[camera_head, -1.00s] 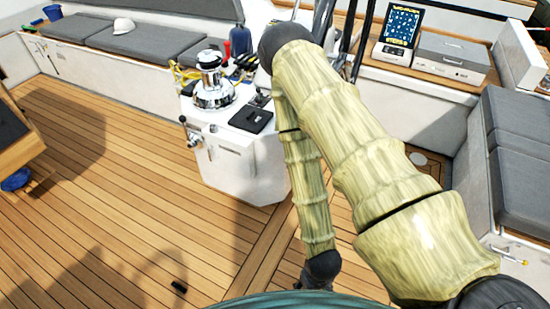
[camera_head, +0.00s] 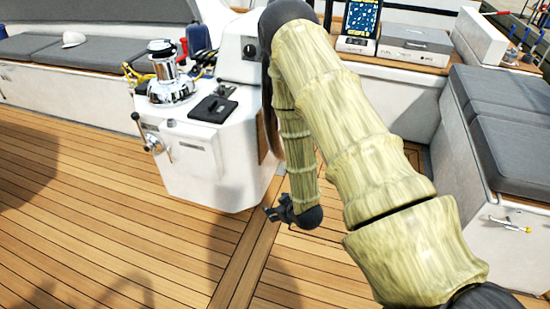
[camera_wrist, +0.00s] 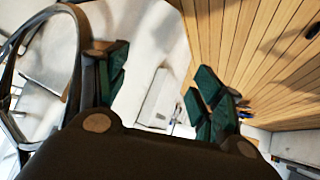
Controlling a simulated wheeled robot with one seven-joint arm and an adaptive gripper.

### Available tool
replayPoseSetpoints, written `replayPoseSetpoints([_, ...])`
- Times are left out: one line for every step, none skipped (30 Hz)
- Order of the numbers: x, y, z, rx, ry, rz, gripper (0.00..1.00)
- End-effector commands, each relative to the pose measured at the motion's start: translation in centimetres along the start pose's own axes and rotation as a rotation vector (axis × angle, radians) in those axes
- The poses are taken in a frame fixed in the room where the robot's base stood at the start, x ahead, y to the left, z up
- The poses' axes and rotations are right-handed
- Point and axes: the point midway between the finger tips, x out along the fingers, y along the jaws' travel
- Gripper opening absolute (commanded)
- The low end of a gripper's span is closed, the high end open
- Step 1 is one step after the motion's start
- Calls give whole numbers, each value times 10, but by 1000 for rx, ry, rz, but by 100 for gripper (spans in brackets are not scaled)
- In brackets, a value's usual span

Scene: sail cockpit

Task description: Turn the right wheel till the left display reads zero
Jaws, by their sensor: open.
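My gripper (camera_wrist: 160,92) is open in the wrist view, with green-padded fingers apart and nothing between them. In the head view, my gripper (camera_head: 270,212) is low beside the white pedestal (camera_head: 210,170), partly hidden by my wrist. A dark curved rim (camera_wrist: 77,50), apparently a wheel, stands at the left of the wrist view, outside and beside the left finger. I cannot tell whether they touch. In the head view my arm hides most of the area where a wheel could be. I cannot make out the left display or its reading.
The pedestal carries a chrome winch (camera_head: 168,75) and a black panel (camera_head: 213,108). A blue-lit screen (camera_head: 361,18) and a grey box (camera_head: 415,42) stand at the back. Grey cushions (camera_head: 505,110) line the right. The teak deck (camera_head: 90,200) is open at left.

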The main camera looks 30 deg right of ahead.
Motion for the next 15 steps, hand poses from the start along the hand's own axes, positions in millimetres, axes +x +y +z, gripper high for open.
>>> replayPoseSetpoints([19, 8, 2, -11, 41, 11, 67])
replayPoseSetpoints([25, 14, -2, -19, 65, 17, 67])
replayPoseSetpoints([33, 21, -7, -32, 97, 24, 67])
replayPoseSetpoints([39, 26, -10, -41, 121, 30, 67])
replayPoseSetpoints([44, 32, -14, -50, 145, 36, 67])
replayPoseSetpoints([51, 39, -19, -62, 177, 44, 67])
replayPoseSetpoints([56, 44, -23, -71, 201, 50, 67])
replayPoseSetpoints([61, 50, -26, -80, 224, 56, 67])
replayPoseSetpoints([67, 57, -30, -92, 255, 66, 67])
replayPoseSetpoints([71, 63, -34, -102, 278, 72, 67])
replayPoseSetpoints([75, 68, -38, -112, 303, 78, 67])
replayPoseSetpoints([80, 75, -42, -124, 332, 87, 67])
replayPoseSetpoints([84, 81, -45, -134, 355, 94, 67])
replayPoseSetpoints([87, 86, -48, -144, 379, 101, 67])
replayPoseSetpoints([91, 94, -53, -158, 409, 111, 67])
